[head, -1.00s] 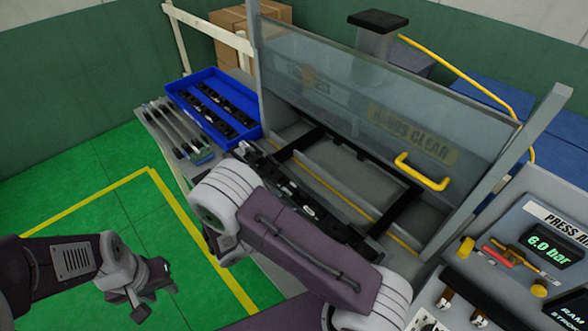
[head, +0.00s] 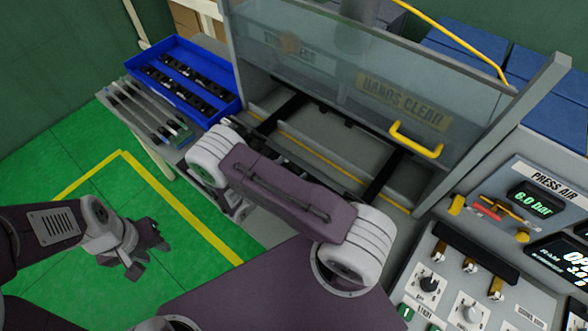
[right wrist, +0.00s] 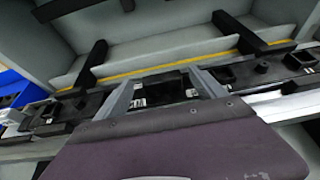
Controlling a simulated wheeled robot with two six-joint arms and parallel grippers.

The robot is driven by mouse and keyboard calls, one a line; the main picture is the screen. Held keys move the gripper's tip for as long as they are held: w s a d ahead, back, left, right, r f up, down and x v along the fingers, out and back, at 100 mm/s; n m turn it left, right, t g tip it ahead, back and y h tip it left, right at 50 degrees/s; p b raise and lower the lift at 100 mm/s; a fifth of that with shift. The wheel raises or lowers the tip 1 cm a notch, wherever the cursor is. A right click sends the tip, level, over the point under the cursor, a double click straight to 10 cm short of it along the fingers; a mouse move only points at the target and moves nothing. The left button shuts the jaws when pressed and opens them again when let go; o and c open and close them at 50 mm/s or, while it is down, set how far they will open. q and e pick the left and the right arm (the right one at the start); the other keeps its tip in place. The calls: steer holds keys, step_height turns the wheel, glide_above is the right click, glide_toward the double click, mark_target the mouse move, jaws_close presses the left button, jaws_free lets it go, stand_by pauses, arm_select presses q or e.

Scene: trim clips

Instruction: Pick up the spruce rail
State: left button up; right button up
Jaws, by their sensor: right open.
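My right gripper (right wrist: 162,84) is open in the right wrist view, its two fingers apart above a long dark rail with black clips (right wrist: 270,72). One black block shows between the fingers. I cannot tell whether they touch it. This rail lies along the front of the press bed; its colour name cannot be made out. In the head view my right arm covers most of it and hides the gripper. Several slim rails (head: 142,108) lie side by side on a rack at the left. My left gripper (head: 145,257) hangs over the green floor, away from the rails.
A blue tray (head: 232,112) with black clips stands beyond the rack. A control panel (head: 520,230) fills the right side. The floor at left is free.

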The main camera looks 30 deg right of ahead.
steer(key=shift+s+x, duration=0.2)
steer(key=shift+x, duration=1)
steer(key=shift+w, duration=0.15)
steer(key=shift+c, duration=0.9)
steer(key=c, duration=0.5)
arm_select(q)
steer(key=shift+s+d+r, duration=0.1)
steer(key=shift+s+r, duration=0.1)
steer(key=shift+r, duration=0.4)
arm_select(e)
steer(key=shift+r, duration=0.1)
jaws_close()
